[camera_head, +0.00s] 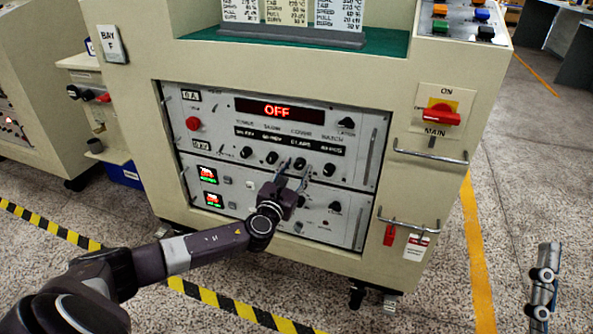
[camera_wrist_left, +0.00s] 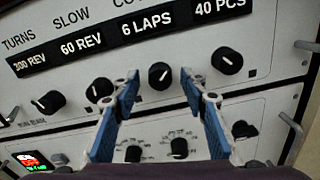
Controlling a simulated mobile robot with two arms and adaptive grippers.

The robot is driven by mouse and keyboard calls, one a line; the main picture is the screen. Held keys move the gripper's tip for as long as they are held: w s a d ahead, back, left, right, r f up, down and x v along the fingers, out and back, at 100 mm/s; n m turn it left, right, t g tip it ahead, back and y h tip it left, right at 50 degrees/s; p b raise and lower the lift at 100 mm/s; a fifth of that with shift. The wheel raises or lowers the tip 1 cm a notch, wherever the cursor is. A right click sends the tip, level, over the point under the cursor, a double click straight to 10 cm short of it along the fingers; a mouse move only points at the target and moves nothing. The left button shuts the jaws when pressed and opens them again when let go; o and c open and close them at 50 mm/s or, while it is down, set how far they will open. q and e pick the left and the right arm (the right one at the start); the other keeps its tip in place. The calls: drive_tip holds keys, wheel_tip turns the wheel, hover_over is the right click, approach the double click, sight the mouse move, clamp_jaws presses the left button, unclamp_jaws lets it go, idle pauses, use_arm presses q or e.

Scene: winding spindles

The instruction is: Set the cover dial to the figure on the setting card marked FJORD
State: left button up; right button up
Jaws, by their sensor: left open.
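The cover dial is a black knob with a white pointer (camera_wrist_left: 160,75), under a window reading 6 LAPS. It is the third of the upper row in the head view (camera_head: 299,164). My left gripper (camera_head: 292,174) is open in front of it. In the left wrist view the blue-padded fingertips (camera_wrist_left: 160,87) stand either side of the knob, apart from it as seen; depth is unclear. Setting cards (camera_head: 287,10) stand on the cabinet top; their upper parts are cut off, and I cannot read FJORD. At lower right, what seems my right gripper (camera_head: 543,285) shows edge-on.
The turns knob (camera_wrist_left: 48,102), slow knob (camera_wrist_left: 99,90) and batch knob (camera_wrist_left: 227,61) are close beside. The red display (camera_head: 278,110) reads OFF. A red main switch (camera_head: 441,115) and metal handles (camera_head: 431,154) stick out at the right. A lower panel has more knobs (camera_head: 334,207).

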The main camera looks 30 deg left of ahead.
use_arm(q)
drive_tip(key=shift+c, duration=0.3)
clamp_jaws()
